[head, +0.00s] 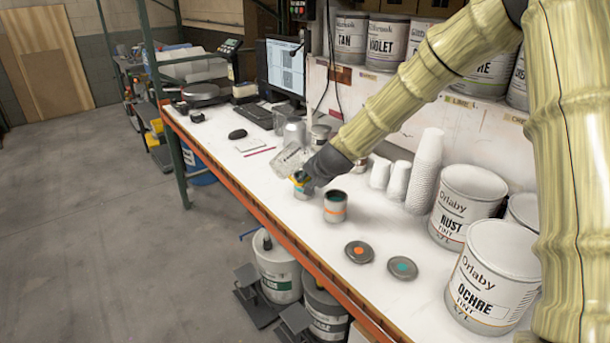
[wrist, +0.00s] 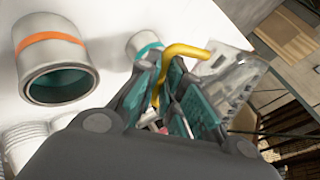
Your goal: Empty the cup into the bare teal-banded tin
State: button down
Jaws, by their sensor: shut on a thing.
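My gripper (head: 304,180) is shut on the yellow handle (wrist: 186,51) of a clear cup (wrist: 236,84). The cup also shows in the head view (head: 291,157), beyond the fingers, and looks tilted. I cannot make out its contents. The teal-banded tin (wrist: 145,46) stands just beyond the fingers in the wrist view, partly hidden by them.
Lids with an orange dot (head: 359,252) and a teal dot (head: 402,267) lie on the bench. Stacked white cups (head: 425,170) and large tint cans (head: 467,205) stand at the right. A monitor (head: 281,68) and keyboard are at the back. The bench's front left is mostly clear.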

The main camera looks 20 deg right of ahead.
jog(key=shift+w+a+r, duration=0.1)
jog(key=shift+r+y+p, duration=0.15)
jog(key=shift+y+p, duration=0.15)
jog(key=shift+r+m+p, duration=0.15)
jog(key=shift+m+p, duration=0.15)
jog(key=shift+g+y+p, duration=0.3)
jog(key=shift+d+r+m+y+p, duration=0.25)
jog(key=shift+r+y+p, duration=0.3)
jog(key=shift+p, duration=0.4)
